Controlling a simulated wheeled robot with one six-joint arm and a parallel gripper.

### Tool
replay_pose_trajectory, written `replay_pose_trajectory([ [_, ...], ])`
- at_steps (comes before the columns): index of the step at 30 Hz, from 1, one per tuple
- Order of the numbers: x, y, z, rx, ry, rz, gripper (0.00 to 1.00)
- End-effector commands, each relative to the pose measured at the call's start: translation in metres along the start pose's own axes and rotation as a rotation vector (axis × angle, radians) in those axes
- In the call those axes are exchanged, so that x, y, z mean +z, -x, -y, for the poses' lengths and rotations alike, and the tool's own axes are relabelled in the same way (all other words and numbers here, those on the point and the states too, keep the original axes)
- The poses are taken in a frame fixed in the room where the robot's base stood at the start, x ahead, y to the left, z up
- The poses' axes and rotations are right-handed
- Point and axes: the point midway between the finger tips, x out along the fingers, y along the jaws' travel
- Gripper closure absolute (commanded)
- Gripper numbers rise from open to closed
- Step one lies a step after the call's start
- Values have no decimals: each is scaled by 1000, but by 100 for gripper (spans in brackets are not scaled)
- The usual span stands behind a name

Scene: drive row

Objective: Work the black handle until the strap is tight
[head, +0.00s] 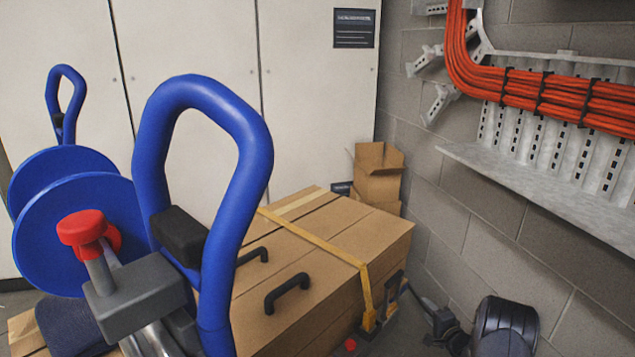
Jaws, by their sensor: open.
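A yellow strap (318,240) runs over the brown crate (290,320) and down its near right corner. At its lower end is a small ratchet (369,321) with yellow and grey parts. A dark lever, which looks like the black handle (394,286), stands up at the ratchet. My gripper (418,316) is at the lower right, close to the right of the ratchet, with its dark fingers apart. One finger points toward the black handle; whether it touches cannot be told. How tight the strap is cannot be told.
A blue tubular loop (255,150) and blue discs (75,235) stand at the near left and hide part of the crate. Two black grips (287,293) are on the crate. Open cardboard boxes (377,172) stand behind. A block wall (490,235) with a metal shelf (540,185) bounds the right.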

Motion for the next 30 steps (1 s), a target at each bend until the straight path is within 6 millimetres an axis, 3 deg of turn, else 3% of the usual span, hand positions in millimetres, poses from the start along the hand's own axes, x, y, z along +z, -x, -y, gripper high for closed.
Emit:
replay_pose_trajectory([
  [6,1,-38,-2,-3,2,1,56],
  [12,0,-56,0,-2,1,0,56],
  [30,-1,-53,1,0,-1,-1,56],
])
